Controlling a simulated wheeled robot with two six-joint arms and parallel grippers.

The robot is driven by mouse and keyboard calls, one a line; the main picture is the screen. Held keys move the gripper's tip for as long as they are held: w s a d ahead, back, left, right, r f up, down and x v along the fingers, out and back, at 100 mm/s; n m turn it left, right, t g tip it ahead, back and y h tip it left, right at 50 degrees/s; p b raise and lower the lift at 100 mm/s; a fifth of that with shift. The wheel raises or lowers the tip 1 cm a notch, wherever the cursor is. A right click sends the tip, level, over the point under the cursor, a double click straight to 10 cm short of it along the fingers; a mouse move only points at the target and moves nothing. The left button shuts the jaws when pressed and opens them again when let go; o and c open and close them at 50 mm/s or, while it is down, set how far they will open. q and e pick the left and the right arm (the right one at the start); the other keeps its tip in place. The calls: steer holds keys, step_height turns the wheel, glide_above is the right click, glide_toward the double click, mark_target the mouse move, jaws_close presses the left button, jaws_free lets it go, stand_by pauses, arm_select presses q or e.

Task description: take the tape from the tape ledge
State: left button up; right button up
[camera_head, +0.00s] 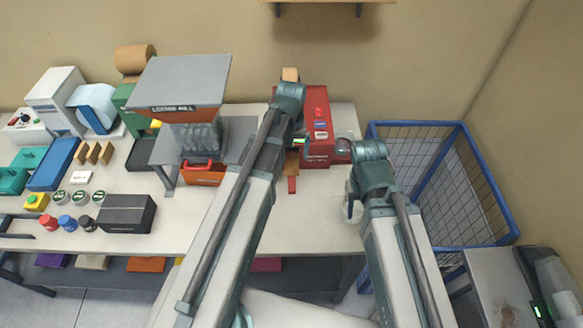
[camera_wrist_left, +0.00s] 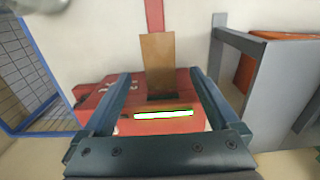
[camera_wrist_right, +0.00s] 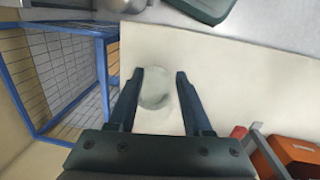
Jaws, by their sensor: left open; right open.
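A white strip with green edges (camera_wrist_left: 163,115), perhaps the tape, lies across the front of a red machine (camera_head: 318,125); it also shows small in the head view (camera_head: 299,141). A brown strip (camera_wrist_left: 157,60) runs from a dark slot beside it. My left gripper (camera_wrist_left: 163,80) is open over the machine front, its fingers on either side of the brown strip and empty. My right gripper (camera_wrist_right: 158,75) is open above the table's right end. A pale round object (camera_wrist_right: 154,90) shows between its fingers; contact cannot be told.
A blue wire basket (camera_head: 440,185) stands right of the table. A grey stand labelled LOOSE FILL (camera_head: 185,85) with an orange bin (camera_head: 203,177) stands left of my left arm. A black box (camera_head: 127,213) and coloured items fill the table's left. A wall shelf hangs above.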

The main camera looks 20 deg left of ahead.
mark_target(292, 164)
arm_select(q)
step_height(292, 164, down, 3)
steer(key=shift+f+b, duration=0.15)
steer(key=shift+b, duration=1)
arm_select(e)
step_height(292, 164, down, 3)
steer(key=shift+f, duration=0.1)
arm_select(q)
steer(key=shift+c, duration=0.2)
steer(key=c, duration=1.4)
steer(key=shift+o, duration=0.2)
steer(key=shift+r+p, duration=0.3)
arm_select(e)
steer(key=shift+r, duration=0.25)
